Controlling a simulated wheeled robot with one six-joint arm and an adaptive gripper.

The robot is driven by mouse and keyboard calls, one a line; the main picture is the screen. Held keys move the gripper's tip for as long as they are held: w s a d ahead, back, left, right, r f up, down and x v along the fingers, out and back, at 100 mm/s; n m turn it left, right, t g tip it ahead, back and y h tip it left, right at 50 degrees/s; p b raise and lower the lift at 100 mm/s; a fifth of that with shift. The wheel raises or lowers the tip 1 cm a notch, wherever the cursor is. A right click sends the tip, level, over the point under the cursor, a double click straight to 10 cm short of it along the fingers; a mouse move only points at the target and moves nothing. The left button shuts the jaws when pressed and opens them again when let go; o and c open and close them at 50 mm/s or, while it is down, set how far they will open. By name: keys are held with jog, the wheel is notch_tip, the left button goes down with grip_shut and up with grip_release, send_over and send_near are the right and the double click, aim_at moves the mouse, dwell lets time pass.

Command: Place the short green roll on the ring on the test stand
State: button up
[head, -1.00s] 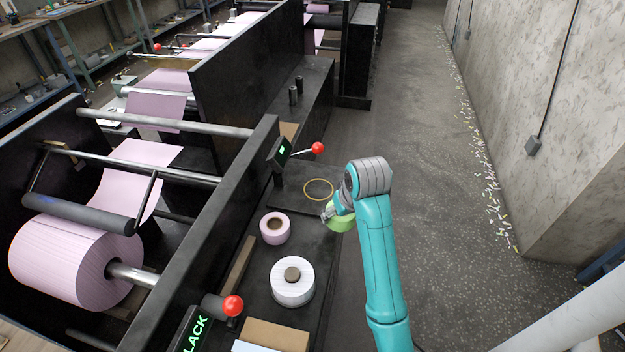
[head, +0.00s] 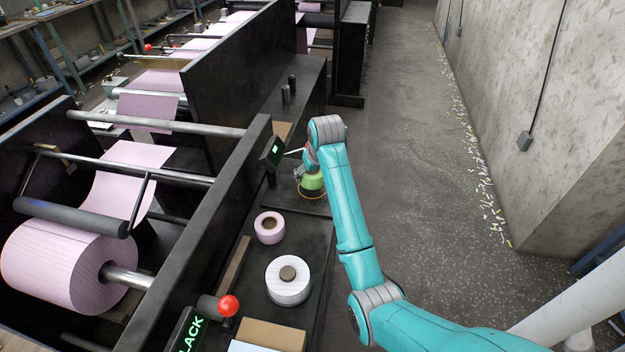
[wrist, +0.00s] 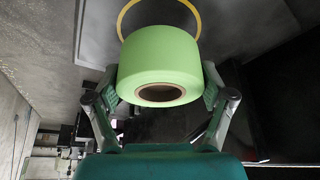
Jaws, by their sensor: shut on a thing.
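My gripper (wrist: 159,92) is shut on the short green roll (wrist: 158,58), with a finger on each side of it in the wrist view. The roll's hollow core faces the wrist camera. In the head view the green roll (head: 312,182) shows just under my arm's end, partly hidden by my gripper (head: 311,172). The yellow ring (head: 311,196) lies on the dark test stand (head: 318,207), its near edge showing below the roll. In the wrist view the ring (wrist: 125,18) shows beyond the roll, partly covered by it. I cannot tell whether the roll touches the stand.
A pink roll (head: 270,228) and a white roll (head: 288,281) stand on the dark bench nearer to me. A lit display box (head: 272,152) is close left of my gripper. A red-knobbed lever (head: 229,306) and cardboard box (head: 272,335) are at the near end.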

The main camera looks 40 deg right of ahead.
jog(key=shift+f, duration=1.3)
jog(key=o, duration=1.2)
jog(key=shift+f, duration=0.1)
